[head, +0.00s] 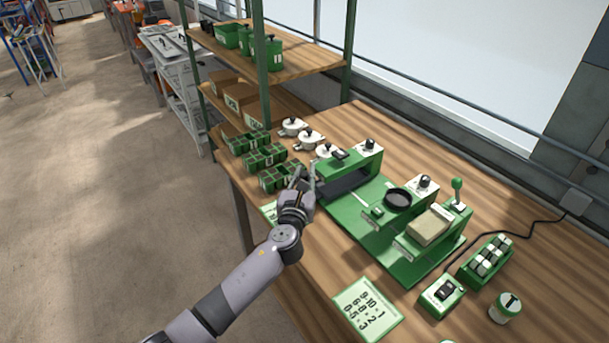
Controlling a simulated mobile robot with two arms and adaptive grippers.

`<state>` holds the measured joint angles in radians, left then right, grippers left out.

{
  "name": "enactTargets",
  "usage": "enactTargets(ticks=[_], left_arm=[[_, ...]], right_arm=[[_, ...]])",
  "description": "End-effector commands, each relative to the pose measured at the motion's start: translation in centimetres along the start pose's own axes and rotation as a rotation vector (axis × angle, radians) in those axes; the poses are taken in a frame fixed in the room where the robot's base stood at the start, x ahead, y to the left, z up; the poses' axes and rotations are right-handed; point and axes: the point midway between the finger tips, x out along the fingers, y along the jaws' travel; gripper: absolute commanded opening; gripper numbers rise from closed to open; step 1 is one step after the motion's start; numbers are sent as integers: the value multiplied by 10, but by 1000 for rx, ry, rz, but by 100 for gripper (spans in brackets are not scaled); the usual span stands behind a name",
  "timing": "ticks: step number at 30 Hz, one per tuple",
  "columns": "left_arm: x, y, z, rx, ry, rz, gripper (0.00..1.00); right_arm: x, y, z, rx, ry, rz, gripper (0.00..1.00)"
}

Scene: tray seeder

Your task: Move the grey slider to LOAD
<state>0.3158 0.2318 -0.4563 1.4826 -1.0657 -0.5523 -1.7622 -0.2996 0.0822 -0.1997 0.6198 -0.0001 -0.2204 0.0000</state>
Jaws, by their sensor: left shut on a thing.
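The green tray seeder (383,222) stands on the wooden bench, with three raised bridges along its bed. My left gripper (309,173) is at the left end of the first bridge (352,163). It is shut on a small part there, which fits the grey slider but is mostly hidden by the fingers and wrist. I cannot read a LOAD mark. A dark piece (340,155) sits on top of the first bridge, beside a dial (369,147). My right gripper is not in view.
Green cell trays (265,158) and white lidded pots (308,138) stand left of the seeder. A number card (367,308), a switch box (443,293) and a rack of bottles (486,261) lie at the front right. A shelf (290,58) rises behind.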

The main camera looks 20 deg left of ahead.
Motion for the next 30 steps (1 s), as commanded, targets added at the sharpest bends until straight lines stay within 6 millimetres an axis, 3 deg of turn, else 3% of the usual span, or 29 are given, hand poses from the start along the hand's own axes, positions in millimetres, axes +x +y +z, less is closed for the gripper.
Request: enactTargets(ticks=[8,19,30], left_arm=[[-6,-6,-1,1,3,-1,0],[-64,-64,-2,1,5,-3,0],[-71,-70,-1,3,2,1,0]], right_arm=[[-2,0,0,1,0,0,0],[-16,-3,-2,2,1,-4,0],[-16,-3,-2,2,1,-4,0]])
